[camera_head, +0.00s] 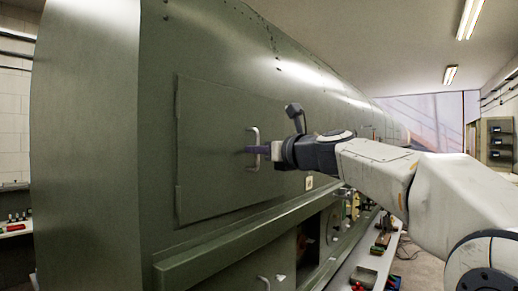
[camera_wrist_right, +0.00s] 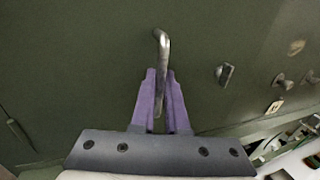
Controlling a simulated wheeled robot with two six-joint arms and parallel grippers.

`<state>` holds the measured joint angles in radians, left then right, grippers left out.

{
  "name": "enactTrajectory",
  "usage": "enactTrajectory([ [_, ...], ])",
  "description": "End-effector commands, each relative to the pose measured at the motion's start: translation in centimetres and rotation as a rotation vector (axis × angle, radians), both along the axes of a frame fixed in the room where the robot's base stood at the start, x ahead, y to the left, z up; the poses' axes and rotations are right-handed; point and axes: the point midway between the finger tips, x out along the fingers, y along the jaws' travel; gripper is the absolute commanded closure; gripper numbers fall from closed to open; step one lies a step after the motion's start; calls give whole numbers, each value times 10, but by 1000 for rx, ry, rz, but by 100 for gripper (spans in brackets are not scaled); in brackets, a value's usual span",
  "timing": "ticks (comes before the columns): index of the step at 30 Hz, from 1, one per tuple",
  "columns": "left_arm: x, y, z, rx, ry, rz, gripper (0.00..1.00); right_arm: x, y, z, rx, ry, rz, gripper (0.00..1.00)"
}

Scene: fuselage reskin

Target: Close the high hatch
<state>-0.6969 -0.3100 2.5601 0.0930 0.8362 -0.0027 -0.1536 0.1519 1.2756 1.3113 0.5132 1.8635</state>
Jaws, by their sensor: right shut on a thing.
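The high hatch (camera_head: 215,130) is a large green panel on the side of the green fuselage, and it lies about flush with the skin around it. Its metal bar handle (camera_head: 253,135) stands upright near the panel's right part. My right gripper (camera_head: 252,149) reaches in from the right and is shut on this handle. In the right wrist view, the purple fingers of the gripper (camera_wrist_right: 160,80) close around the handle (camera_wrist_right: 162,45), whose upper end shows above them. The hatch's right edge is partly hidden behind my arm. My left gripper is not in view.
Below the hatch is an open bay (camera_head: 315,240) in the fuselage. Another handle (camera_head: 264,283) shows at the bottom. A bench (camera_head: 362,258) with tools runs along the right. A latch (camera_wrist_right: 225,75) and knobs (camera_wrist_right: 280,80) show in the right wrist view.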

Motion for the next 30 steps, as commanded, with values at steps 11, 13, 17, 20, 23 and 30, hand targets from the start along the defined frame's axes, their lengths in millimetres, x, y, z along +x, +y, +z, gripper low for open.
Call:
enactTrajectory([
  [11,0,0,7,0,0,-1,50,10,8,1,2,-2,-4,75],
  [13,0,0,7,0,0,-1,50,10,8,1,3,-2,-3,75],
  [17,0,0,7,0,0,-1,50,9,9,1,2,-1,-1,75],
  [20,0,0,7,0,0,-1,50,9,9,1,2,-1,1,75],
  [23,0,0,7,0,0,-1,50,9,10,1,2,-1,1,75],
  [30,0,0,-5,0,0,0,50,-6,-3,-1,2,-2,-1,75],
])
